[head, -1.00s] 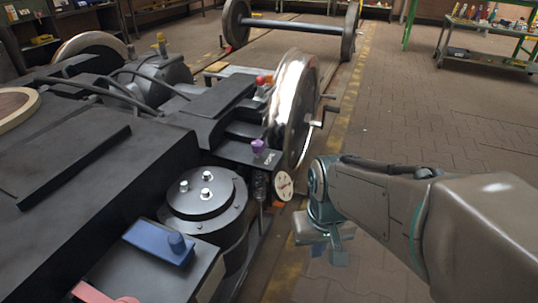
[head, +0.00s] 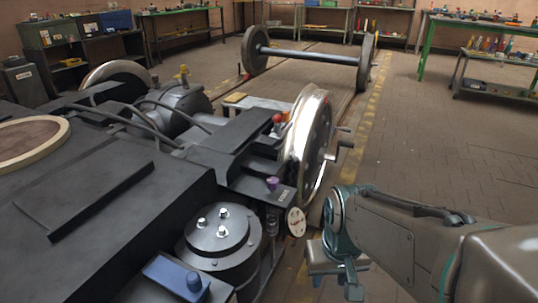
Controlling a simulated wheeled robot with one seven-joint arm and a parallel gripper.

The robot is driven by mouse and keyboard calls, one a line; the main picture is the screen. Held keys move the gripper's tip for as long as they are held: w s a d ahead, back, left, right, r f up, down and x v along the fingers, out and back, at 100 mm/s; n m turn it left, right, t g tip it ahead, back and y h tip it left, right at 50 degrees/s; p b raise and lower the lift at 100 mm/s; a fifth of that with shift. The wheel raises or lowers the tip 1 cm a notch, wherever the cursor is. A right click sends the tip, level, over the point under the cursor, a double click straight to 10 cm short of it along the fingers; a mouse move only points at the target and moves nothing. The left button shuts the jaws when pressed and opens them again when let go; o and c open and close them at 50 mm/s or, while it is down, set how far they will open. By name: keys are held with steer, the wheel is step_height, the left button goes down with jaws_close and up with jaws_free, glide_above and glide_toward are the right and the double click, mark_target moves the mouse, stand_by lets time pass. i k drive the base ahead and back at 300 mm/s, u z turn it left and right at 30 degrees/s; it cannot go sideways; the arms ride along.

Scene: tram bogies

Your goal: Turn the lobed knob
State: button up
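A small purple knob (head: 272,183) stands upright on the dark bogie frame (head: 235,183), near the shiny wheel. It looks like the lobed knob, but its lobes are too small to make out. A round white dial (head: 296,222) sits just below and right of it. A red knob (head: 277,119) and a yellow one (head: 183,73) stand farther back. My gripper (head: 336,282) is to the right of the bogie, lower in the picture than the purple knob and apart from it. Its fingers point down, look spread and hold nothing visible.
A shiny wheel (head: 291,152) with a crank handle (head: 340,147) stands beyond my gripper. A bolted black cylinder (head: 220,245) and a blue block (head: 177,277) are at the near left. A wheelset (head: 308,54) stands behind. The brick floor at right is clear.

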mark_target(272, 183)
steer(key=z, duration=0.05)
steer(key=k, duration=0.6)
steer(key=z, duration=0.55)
steer(key=i, duration=1.4)
steer(key=u, duration=0.85)
